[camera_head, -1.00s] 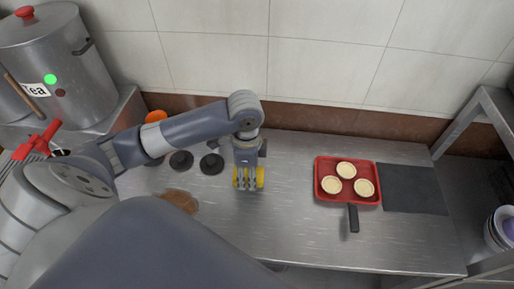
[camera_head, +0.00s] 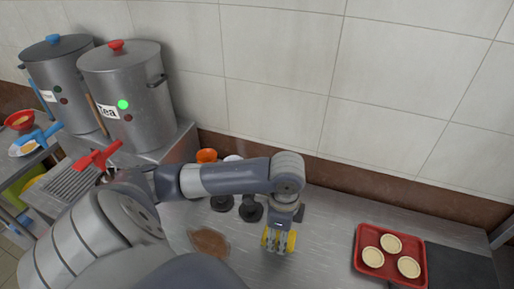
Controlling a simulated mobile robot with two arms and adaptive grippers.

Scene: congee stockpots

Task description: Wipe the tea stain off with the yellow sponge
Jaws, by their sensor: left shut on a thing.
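The brown tea stain (camera_head: 209,242) lies on the steel counter, left of my left gripper. My right gripper is not in view.
Two black round items (camera_head: 250,210) stand behind the stain, near an orange cup (camera_head: 206,156). A red tray (camera_head: 362,262) with three tarts is at right, beside a dark mat (camera_head: 460,268). The tea stockpot (camera_head: 150,100) stands back left.

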